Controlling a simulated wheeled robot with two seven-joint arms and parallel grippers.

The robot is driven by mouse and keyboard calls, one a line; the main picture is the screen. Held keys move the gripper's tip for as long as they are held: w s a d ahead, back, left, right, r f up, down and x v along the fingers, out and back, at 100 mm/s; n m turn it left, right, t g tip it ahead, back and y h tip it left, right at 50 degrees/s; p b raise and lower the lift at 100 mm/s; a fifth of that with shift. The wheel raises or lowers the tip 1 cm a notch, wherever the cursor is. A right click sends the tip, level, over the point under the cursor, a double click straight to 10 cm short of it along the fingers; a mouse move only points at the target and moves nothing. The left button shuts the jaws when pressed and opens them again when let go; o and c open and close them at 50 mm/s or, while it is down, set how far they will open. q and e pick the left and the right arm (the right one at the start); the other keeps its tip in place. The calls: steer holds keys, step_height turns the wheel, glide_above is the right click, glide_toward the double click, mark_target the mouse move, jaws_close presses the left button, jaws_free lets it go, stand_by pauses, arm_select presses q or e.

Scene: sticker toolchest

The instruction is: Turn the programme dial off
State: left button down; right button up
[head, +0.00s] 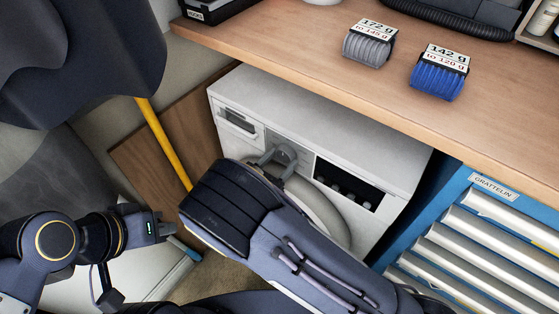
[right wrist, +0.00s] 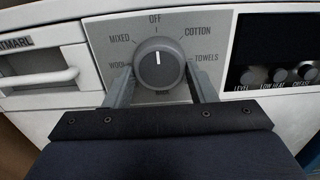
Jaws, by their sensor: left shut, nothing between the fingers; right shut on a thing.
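The programme dial (right wrist: 160,72) is a round dark grey knob on the grey panel of a white washing machine (head: 300,115). In the right wrist view its white mark points up at the OFF label (right wrist: 155,19). MIXED and WOOL are to the left, COTTON and TOWELS to the right; a label below is partly hidden. My right gripper (head: 277,158) has one finger on each side of the dial and is shut on it. The dial (head: 288,153) is partly hidden by the fingers in the head view. My left gripper (head: 168,230) is shut and empty, left of the machine.
A wooden worktop (head: 300,50) overhangs the machine and carries a grey roll (head: 369,46) and a blue roll (head: 437,81). A blue drawer cabinet (head: 455,195) stands to the right. A yellow pole (head: 165,145) leans at the left. Small knobs (right wrist: 280,75) sit right of the dial.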

steer(key=shift+f, duration=0.1)
steer(key=o, duration=1)
steer(key=shift+c, duration=0.2)
steer(key=shift+s+a, duration=0.1)
steer(key=v, duration=0.7)
steer(key=shift+s+a, duration=0.2)
steer(key=shift+s, duration=0.05)
